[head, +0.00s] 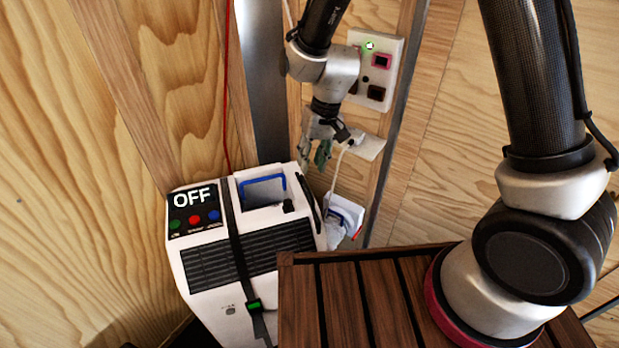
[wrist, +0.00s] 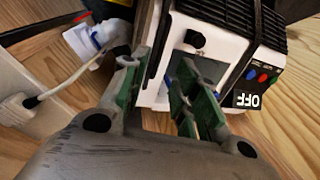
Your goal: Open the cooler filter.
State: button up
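The cooler (head: 215,299) is a white box with a black grille and an OFF panel (head: 194,208), standing at the lower left of the head view. Its top has a recess with a blue handle (head: 262,181) and a black knob (head: 288,206). The knob also shows in the wrist view (wrist: 194,39). I cannot tell for sure which part is the filter. My gripper (head: 316,160) is above the cooler's back right corner, pointing down. In the wrist view its green-padded fingers (wrist: 162,76) are apart, with nothing seen held between them. The right finger hides part of the recess.
A black strap (head: 236,245) with a green buckle crosses the cooler. A wall panel (head: 377,70) and a white socket (head: 367,146) with plug and cable are beside my gripper. A white and blue item (head: 342,217) hangs right of the cooler. A slatted wooden surface (head: 335,290) is in front.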

jog(key=f, duration=0.4)
jog(key=a+f, duration=0.1)
jog(key=f, duration=0.1)
jog(key=shift+s+f, duration=0.15)
jog(key=shift+f, duration=0.1)
jog(key=shift+c, duration=0.4)
grip_shut()
